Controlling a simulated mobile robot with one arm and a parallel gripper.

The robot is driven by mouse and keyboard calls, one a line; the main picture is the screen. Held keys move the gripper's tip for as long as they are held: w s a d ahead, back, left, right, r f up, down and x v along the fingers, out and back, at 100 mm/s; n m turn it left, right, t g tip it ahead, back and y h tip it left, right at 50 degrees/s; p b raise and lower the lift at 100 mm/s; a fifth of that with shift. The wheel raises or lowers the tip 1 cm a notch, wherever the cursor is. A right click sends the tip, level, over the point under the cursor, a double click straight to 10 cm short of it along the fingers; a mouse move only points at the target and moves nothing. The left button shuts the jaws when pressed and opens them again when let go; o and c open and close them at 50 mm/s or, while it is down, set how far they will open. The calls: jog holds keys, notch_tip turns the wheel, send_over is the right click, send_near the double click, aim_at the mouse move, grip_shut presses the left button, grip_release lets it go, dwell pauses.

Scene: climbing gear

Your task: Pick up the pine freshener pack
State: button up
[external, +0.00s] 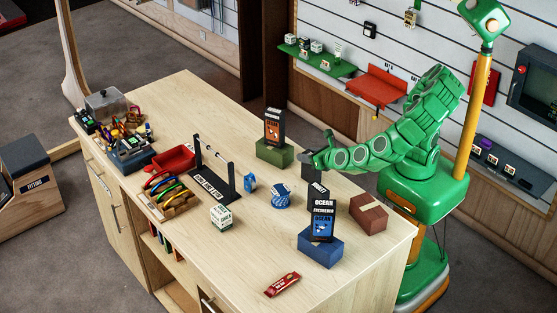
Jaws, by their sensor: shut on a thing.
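My gripper (315,171) is at the end of my green arm, low over the right part of the wooden counter. It is shut on a dark pack with pale lettering (317,187), taken to be the pine freshener pack. The lettering is too small to read, and the pack's lower part is hidden behind the ocean freshener pack (323,222). I cannot tell whether the held pack touches the counter or a stand. The ocean pack stands upright on a blue block (320,250). A dark and orange pack (274,127) stands on a green block (274,153) further back.
A brown box (369,213) is right of the held pack. A blue roll (281,200), a blue item (250,181) and a small white-green box (221,216) lie to the left. A red packet (282,284) lies near the front. The front right counter is mostly clear.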

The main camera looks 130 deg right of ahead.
jog(key=shift+c, duration=1.1)
jog(key=shift+r, duration=5)
